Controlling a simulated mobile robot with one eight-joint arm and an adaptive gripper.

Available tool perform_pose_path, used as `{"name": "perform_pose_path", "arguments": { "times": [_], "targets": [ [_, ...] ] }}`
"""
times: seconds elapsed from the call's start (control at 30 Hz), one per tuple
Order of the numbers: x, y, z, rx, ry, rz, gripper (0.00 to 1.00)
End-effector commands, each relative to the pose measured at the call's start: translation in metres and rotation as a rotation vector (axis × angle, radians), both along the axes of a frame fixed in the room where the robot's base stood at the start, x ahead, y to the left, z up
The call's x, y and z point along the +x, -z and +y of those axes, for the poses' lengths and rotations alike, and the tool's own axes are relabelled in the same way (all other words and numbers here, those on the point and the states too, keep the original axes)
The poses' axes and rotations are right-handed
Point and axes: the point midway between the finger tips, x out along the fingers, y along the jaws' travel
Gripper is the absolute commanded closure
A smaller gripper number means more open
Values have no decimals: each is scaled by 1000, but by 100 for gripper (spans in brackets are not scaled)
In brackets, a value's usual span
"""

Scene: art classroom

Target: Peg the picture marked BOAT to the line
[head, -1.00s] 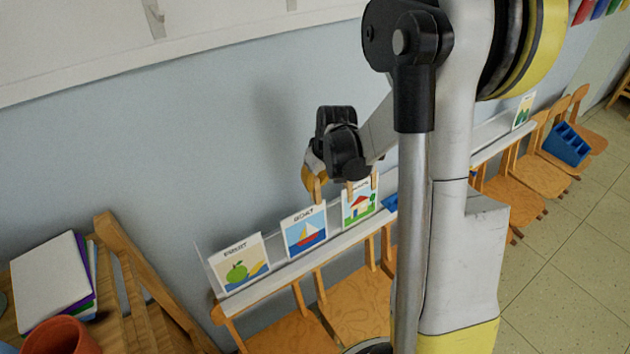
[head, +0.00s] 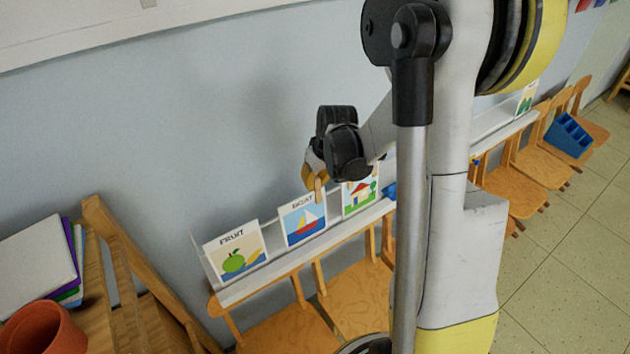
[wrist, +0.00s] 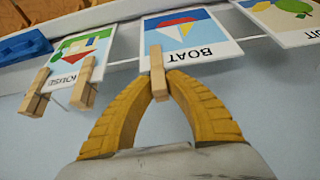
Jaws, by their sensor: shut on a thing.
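The BOAT picture (head: 302,222), a white card with a red and white sailboat, leans on the white ledge between two others. In the wrist view it shows upside down (wrist: 186,35). My gripper (head: 318,178) is shut on a wooden peg (wrist: 157,72). The peg's far end overlaps the card's lettered top edge; I cannot tell whether it clips it. The house picture (head: 359,194) stands to the right, with wooden pegs (wrist: 84,90) at its top edge in the wrist view. A thin pale line (wrist: 122,62) runs behind the cards; I cannot tell whether it is the hanging line.
The FRUIT picture (head: 236,254) stands left of BOAT on the same ledge (head: 283,258). Wooden chairs (head: 345,300) stand below the ledge. A wooden rack (head: 125,285) with an orange pot (head: 45,330) is at lower left. A blue caddy (head: 568,138) sits on a far chair.

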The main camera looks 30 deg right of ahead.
Motion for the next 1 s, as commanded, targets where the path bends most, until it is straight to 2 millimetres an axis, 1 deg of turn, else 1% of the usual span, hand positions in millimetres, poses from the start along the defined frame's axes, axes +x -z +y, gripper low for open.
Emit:
{"name": "perform_pose_path", "arguments": {
  "times": [0.4, 0.43, 0.47, 0.5, 0.9, 0.93, 0.97, 1.0],
  "targets": [
    [0, 0, 0, 0, 0, 0, 100],
    [0, 0, 0, 0, 0, 0, 77],
    [0, 0, 0, 0, 0, 0, 67],
    [0, 0, 0, 0, 0, 0, 62],
    [0, 0, 0, 0, 0, 0, 62],
    [0, 0, 0, 0, 0, 0, 53],
    [0, 0, 0, 0, 0, 0, 49],
    [0, 0, 0, 0, 0, 0, 49]
  ]
}}
